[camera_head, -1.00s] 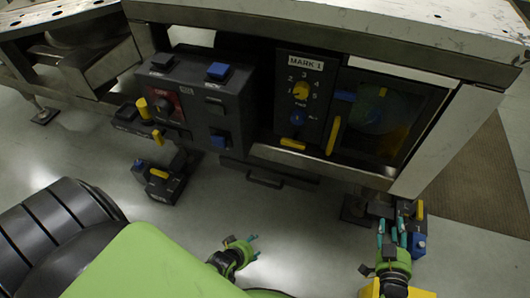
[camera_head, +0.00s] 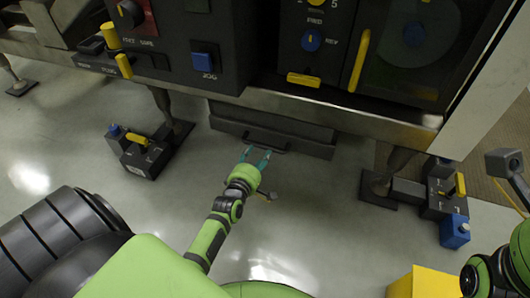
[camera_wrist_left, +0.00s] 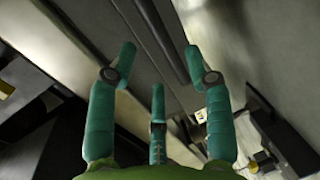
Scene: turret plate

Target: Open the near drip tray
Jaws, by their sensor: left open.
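The near drip tray (camera_head: 305,145) is a dark, flat-fronted drawer low under the machine's front edge, and it looks shut. Its dark bar handle (camera_head: 240,137) is on its front. My left gripper (camera_head: 257,155) is open just in front of the handle, its teal fingers pointing at it. I cannot tell whether they touch it. In the left wrist view, the spread fingers (camera_wrist_left: 158,85) show with a long dark bar (camera_wrist_left: 160,35) between and beyond them. Part of my right arm shows at the right edge of the head view, but its fingers are not in view.
A control panel with a blue button (camera_head: 205,57) and yellow levers is above the tray. A foot unit with a yellow lever (camera_head: 140,148) stands on the floor to the left, another (camera_head: 445,200) to the right. A yellow block (camera_head: 422,283) is near the bottom right. Floor before the tray is clear.

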